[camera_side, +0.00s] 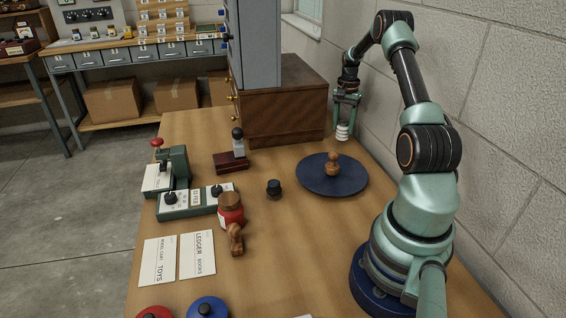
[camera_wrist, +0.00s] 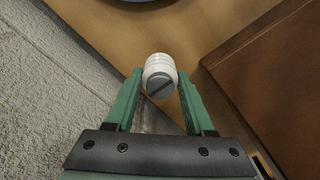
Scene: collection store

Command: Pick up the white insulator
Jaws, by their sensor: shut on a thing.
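The white insulator (camera_side: 343,131) is a small ribbed white piece. It hangs upright between the fingertips of my gripper (camera_side: 346,99), near the wall at the back right of the table. In the wrist view the insulator (camera_wrist: 159,69) shows its grey slotted end, with the green fingers of my gripper (camera_wrist: 160,84) closed on its two sides. It appears held above the table top, clear of the wooden box beside it. The exact height cannot be told.
A dark wooden box (camera_side: 286,112) stands left of my gripper. A round blue mat (camera_side: 312,181) with a wooden stamp-like piece (camera_side: 332,166) lies nearer.

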